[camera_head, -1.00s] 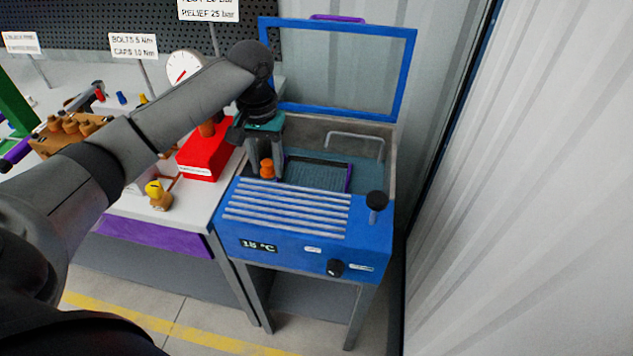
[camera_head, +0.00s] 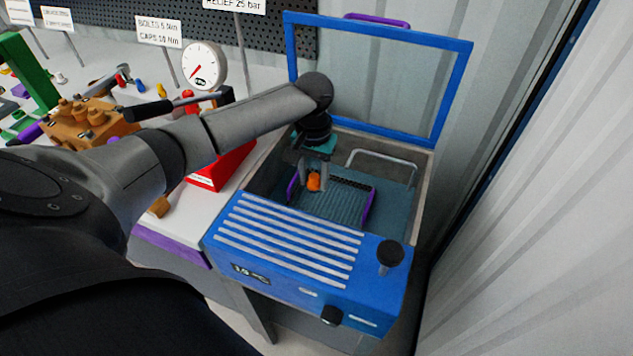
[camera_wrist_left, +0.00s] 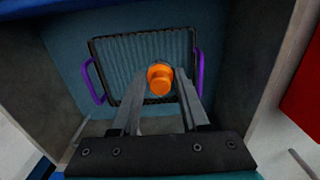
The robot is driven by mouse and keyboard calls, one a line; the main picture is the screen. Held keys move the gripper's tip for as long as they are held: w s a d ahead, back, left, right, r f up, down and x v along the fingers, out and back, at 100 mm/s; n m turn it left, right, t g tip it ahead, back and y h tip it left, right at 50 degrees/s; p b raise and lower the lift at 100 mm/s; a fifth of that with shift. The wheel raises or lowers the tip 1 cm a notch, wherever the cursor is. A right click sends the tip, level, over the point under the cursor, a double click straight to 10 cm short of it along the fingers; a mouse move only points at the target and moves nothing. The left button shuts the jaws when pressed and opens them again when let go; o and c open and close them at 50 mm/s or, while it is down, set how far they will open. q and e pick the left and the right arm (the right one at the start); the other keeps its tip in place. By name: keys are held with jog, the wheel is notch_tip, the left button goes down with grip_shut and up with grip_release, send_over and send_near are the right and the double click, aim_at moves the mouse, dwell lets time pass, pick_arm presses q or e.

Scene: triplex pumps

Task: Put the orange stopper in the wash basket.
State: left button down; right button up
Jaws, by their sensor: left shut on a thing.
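The orange stopper (camera_head: 314,182) is between the fingers of my left gripper (camera_head: 312,172), which is shut on it. It also shows in the left wrist view (camera_wrist_left: 160,78), held at the fingertips of the left gripper (camera_wrist_left: 158,84). The wash basket (camera_head: 345,205) is a dark mesh tray with purple handles inside the blue washer. In the left wrist view the basket (camera_wrist_left: 112,52) lies beyond the stopper, which appears over its near part. I cannot tell whether the stopper touches the basket. My right gripper is not in view.
The blue washer (camera_head: 300,245) has its framed lid (camera_head: 400,30) raised at the back and a wire rail (camera_head: 385,158) inside. A black knob (camera_head: 390,253) stands at its front right. A red box (camera_head: 222,170) and a gauge (camera_head: 203,66) are on the bench to the left.

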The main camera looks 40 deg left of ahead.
pick_arm(q)
notch_tip(320, 180, down, 6)
jog(key=shift+r+b, duration=0.1)
jog(key=shift+b, duration=0.6)
jog(key=shift+f, duration=0.45)
notch_tip(320, 180, down, 4)
jog(key=shift+r+b, duration=0.25)
jog(key=shift+b, duration=0.55)
jog(key=shift+w+f, duration=0.1)
jog(key=shift+f, duration=0.15)
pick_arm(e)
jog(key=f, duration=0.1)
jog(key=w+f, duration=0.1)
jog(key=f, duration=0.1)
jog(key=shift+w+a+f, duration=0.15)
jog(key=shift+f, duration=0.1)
pick_arm(q)
jog(key=shift+f, duration=0.15)
jog(key=shift+c, duration=2)
grip_release()
